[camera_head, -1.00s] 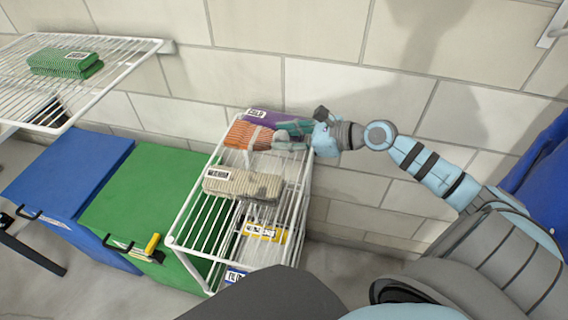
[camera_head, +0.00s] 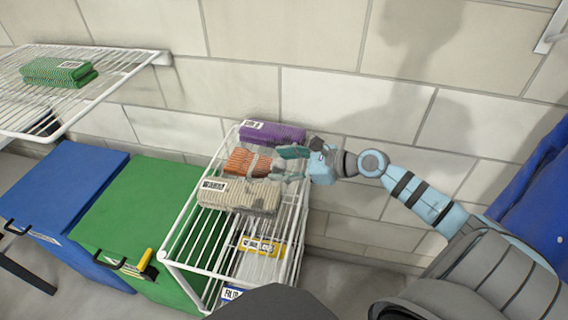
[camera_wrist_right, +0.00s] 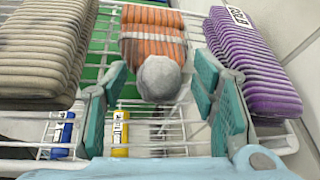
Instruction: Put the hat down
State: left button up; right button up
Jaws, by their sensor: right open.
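The hat (camera_head: 246,161) is orange and ribbed with a pale band and a grey pom-pom. It lies on the top of the white wire rack (camera_head: 170,257), between a folded beige item and a folded purple item. In the right wrist view the hat (camera_wrist_right: 153,38) lies just ahead of the fingers, its pom-pom toward me. My right gripper (camera_head: 284,164) reaches in from the right, close to the pom-pom end. Its teal fingers are open in the right wrist view (camera_wrist_right: 160,88), spread on either side of the pom-pom. My left gripper is not in view.
The beige item (camera_head: 238,196) and purple item (camera_head: 275,134) flank the hat closely. Labelled packages (camera_head: 262,247) lie on a lower level. A wire shelf (camera_head: 120,62) holds a green folded item (camera_head: 58,72). Blue (camera_head: 62,188) and green (camera_head: 135,212) boxes stand at left.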

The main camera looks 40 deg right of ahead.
jog(key=p+v, duration=0.2)
jog(key=v, duration=0.3)
jog(key=shift+w+a+r, duration=0.1)
jog(key=shift+r, duration=0.05)
jog(key=p+v, duration=0.7)
jog(key=p, duration=0.3)
